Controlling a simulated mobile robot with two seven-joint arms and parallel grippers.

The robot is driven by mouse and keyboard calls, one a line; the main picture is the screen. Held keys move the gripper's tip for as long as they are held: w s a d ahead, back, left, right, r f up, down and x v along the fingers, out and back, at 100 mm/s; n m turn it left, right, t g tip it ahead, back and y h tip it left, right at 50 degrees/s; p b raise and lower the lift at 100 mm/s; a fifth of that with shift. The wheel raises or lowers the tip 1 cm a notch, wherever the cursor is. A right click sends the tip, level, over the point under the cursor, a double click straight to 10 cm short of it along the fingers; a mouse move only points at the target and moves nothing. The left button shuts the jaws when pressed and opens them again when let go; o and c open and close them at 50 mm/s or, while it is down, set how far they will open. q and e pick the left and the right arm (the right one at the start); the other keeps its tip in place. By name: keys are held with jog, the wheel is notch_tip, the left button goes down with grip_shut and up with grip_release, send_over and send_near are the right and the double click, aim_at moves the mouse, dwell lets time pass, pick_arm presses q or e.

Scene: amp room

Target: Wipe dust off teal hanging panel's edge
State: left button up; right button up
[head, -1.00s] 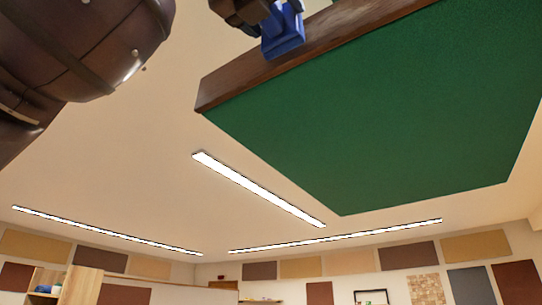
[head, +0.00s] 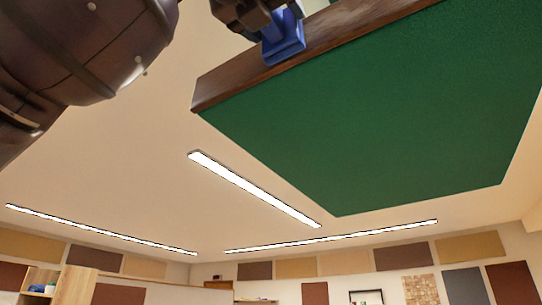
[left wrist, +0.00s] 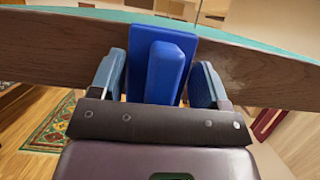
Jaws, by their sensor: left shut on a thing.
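The teal hanging panel (head: 370,115) hangs below the ceiling, its underside showing green in the head view. Its brown wooden edge (head: 320,42) faces me; the edge (left wrist: 45,50) also spans the left wrist view. My left gripper (head: 262,14) is at the top of the head view, beside this edge. In the left wrist view the gripper (left wrist: 158,82) is shut on the handle of a blue block-shaped wiper (left wrist: 160,62). The wiper's flat face appears to lie against the wooden edge. I cannot make out dust. My right gripper is not in view.
Long ceiling lights (head: 250,186) lie beyond the panel. Coloured wall panels (head: 402,256) and a wooden shelf (head: 72,285) are at the far wall. A patterned rug (left wrist: 52,128) lies on the floor below. The space under the panel looks clear.

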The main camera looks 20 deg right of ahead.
pick_arm(q)
jog(key=shift+w+d, duration=0.1)
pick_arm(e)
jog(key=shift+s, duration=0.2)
pick_arm(q)
jog(key=shift+w+d, duration=0.1)
jog(key=shift+d, duration=0.05)
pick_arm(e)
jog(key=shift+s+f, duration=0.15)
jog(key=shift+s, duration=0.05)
